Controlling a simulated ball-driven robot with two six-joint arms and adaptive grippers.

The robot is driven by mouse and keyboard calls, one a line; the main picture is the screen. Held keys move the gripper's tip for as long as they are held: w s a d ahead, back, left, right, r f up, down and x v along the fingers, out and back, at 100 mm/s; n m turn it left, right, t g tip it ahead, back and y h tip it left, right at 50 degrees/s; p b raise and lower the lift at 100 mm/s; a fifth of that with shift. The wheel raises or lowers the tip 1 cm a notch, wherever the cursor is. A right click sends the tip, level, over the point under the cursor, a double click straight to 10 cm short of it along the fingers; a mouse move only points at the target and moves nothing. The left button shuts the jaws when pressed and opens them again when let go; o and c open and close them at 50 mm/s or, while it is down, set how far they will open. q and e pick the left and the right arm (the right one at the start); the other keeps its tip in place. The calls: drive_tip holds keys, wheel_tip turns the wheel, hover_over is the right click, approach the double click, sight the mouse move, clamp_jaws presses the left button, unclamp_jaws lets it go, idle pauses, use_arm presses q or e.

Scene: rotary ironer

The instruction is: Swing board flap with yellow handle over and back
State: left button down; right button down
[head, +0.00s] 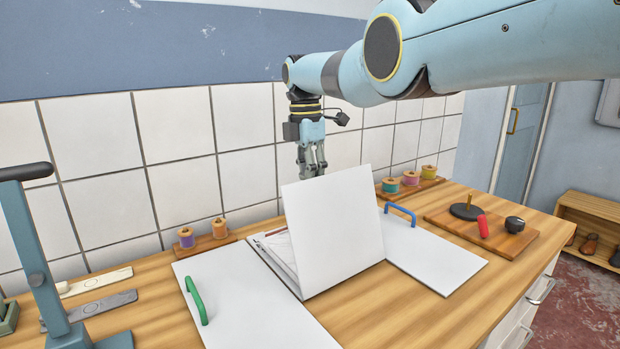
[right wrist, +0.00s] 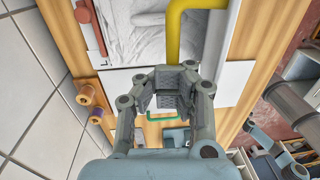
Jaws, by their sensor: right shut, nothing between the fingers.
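The white board flap (head: 335,230) stands raised and tilted over the middle of the flat board, its plain face toward the head camera. Its yellow handle (right wrist: 182,20) shows large in the right wrist view and is hidden behind the flap in the head view. My right gripper (head: 312,168) points down behind the flap's top edge, shut and empty; in the right wrist view its fingers (right wrist: 172,88) show below the yellow handle. I cannot tell whether they touch the flap. My left gripper is in neither view.
Flat side panels carry a green handle (head: 195,299) and a blue handle (head: 400,212). Thread spools (head: 186,237) stand along the tiled wall. A small wooden board (head: 465,226) with a black disc and red piece lies at right. A blue-grey stand (head: 38,260) is at left.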

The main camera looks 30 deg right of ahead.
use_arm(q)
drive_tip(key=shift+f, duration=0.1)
use_arm(e)
drive_tip(key=shift+a+f, duration=0.15)
drive_tip(key=shift+f, duration=0.3)
drive_tip(key=c, duration=1.9)
unclamp_jaws()
drive_tip(key=shift+w+f, duration=0.2)
drive_tip(key=shift+w, duration=0.15)
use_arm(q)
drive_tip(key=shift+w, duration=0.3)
use_arm(e)
drive_tip(key=o, duration=0.5)
drive_tip(key=shift+w, duration=0.2)
drive_tip(key=r, duration=0.8)
drive_tip(key=w+r, duration=0.1)
drive_tip(key=r, duration=0.3)
drive_tip(key=shift+r, duration=0.15)
drive_tip(key=shift+s, duration=0.1)
